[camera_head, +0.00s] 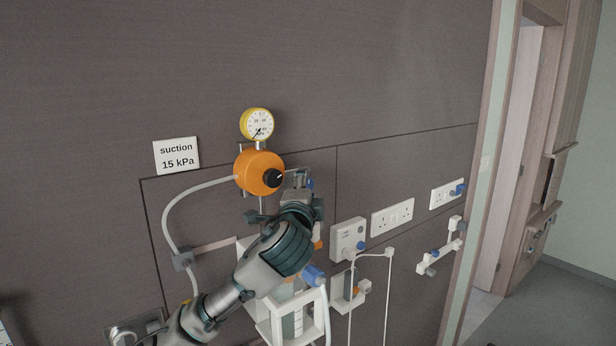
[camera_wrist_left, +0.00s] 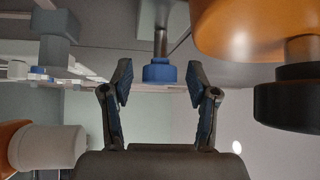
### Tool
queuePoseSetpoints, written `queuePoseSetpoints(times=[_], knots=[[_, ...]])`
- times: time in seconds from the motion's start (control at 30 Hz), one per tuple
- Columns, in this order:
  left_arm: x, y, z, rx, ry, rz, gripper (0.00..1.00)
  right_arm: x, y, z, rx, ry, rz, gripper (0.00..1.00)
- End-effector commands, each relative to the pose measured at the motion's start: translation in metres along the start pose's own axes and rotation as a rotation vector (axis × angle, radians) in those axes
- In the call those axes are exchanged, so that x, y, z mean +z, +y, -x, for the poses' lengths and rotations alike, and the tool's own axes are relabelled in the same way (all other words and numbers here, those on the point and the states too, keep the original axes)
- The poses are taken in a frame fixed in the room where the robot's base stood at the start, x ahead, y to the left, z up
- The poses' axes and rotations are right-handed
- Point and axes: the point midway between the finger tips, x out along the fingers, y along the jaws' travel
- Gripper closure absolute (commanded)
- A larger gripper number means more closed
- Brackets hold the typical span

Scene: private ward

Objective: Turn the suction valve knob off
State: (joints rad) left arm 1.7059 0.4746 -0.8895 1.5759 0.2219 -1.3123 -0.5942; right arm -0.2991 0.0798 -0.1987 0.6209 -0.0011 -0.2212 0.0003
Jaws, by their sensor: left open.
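The suction valve has a round orange body (camera_head: 257,168) on the wall, with a black knob (camera_head: 271,178) on its front. A yellow-rimmed gauge (camera_head: 257,124) stands above it. In the left wrist view, the orange body (camera_wrist_left: 238,25) and black knob (camera_wrist_left: 289,98) are at the upper right, outside the fingers. My left gripper (camera_head: 300,178) is just right of the knob in the head view, partly hidden by its wrist. In the wrist view its fingers (camera_wrist_left: 159,85) are open and apart from the knob. A blue fitting (camera_wrist_left: 160,72) shows between the fingertips. My right gripper is out of view.
A sign (camera_head: 176,155) reads "suction 15 kPa". A grey hose (camera_head: 169,214) loops left of the valve. A suction canister in a white frame (camera_head: 268,325) sits below, behind my arm. Sockets (camera_head: 393,217) and a white wall unit (camera_head: 348,238) are to the right.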

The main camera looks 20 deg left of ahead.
Motion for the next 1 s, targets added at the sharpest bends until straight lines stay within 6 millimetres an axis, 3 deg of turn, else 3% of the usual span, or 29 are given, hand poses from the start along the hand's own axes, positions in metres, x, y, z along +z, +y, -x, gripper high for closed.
queuePoseSetpoints(times=[0.13, 0.4, 0.47, 0.63, 0.67, 1.0], knots=[[-0.002, 0.002, -0.011, 0.003, 0.0, -0.001, 0.41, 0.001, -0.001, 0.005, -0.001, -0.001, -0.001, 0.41], [-0.003, 0.003, -0.013, 0.002, 0.002, -0.002, 0.41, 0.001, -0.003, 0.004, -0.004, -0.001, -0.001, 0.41], [-0.004, 0.003, -0.012, 0.002, 0.002, -0.003, 0.53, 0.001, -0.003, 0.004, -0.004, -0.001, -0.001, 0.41], [-0.003, 0.003, -0.012, 0.002, 0.002, -0.002, 0.96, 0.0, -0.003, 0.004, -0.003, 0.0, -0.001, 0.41], [-0.003, 0.003, -0.012, 0.003, 0.002, -0.002, 1.0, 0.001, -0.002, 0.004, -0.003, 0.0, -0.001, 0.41], [-0.003, 0.009, -0.012, -0.052, 0.003, 0.059, 1.0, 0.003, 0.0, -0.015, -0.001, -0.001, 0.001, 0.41]])
